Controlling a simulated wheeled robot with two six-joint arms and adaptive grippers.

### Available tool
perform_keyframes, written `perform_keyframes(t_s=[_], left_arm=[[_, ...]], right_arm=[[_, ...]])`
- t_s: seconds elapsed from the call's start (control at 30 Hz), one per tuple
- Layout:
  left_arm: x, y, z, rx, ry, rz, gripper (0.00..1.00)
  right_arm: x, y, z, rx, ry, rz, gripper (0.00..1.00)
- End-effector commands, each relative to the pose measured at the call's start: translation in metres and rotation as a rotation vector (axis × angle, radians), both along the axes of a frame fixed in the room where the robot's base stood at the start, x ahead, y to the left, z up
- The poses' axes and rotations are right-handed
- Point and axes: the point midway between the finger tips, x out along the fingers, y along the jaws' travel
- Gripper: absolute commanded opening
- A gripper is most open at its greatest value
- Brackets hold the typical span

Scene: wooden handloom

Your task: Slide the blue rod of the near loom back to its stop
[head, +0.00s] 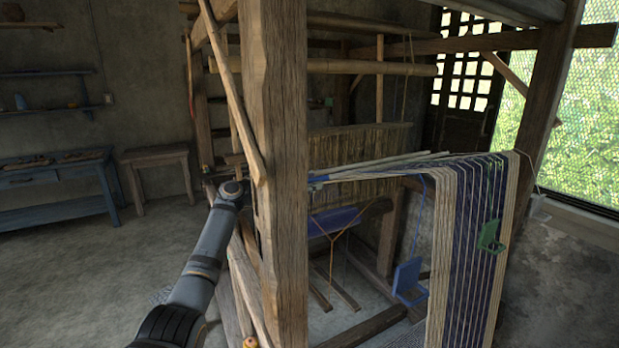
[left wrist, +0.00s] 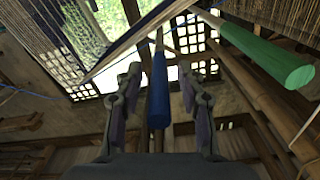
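The blue rod (left wrist: 159,92) hangs between the two fingers of my left gripper (left wrist: 159,75) in the left wrist view. The fingers are spread, with a visible gap on each side of the rod. In the head view my left arm reaches up to the loom, and its gripper is hidden behind the thick front post. A small blue piece (head: 318,178) shows just right of that post, at the end of the pale sticks by the warp; it may be the same rod. The rod's stop cannot be made out. My right gripper is not in view.
The wooden post (head: 279,200) stands close to my left arm. A green rod (left wrist: 268,55) lies right of the blue one in the left wrist view. Striped warp (head: 470,240) hangs at the right, with a blue tag (head: 409,280) and a green tag (head: 490,237).

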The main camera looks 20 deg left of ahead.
Motion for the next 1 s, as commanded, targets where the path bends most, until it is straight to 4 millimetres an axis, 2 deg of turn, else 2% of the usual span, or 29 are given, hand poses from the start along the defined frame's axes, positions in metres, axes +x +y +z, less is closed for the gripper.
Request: perform_keyframes(t_s=[0.27,0.57,0.9,1.0], left_arm=[[0.0018,-0.0016,-0.0007,0.000,0.000,0.001,0.39],[0.0017,-0.0014,-0.0006,0.000,0.000,0.001,0.00],[0.0015,-0.0014,-0.0004,0.000,0.000,0.001,0.00],[-0.0014,-0.0046,0.0003,0.000,-0.001,0.000,0.00]], right_arm=[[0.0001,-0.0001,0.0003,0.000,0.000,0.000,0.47],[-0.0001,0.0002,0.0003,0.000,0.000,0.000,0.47],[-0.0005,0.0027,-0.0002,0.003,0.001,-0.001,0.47],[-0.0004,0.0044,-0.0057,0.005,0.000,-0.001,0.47]])
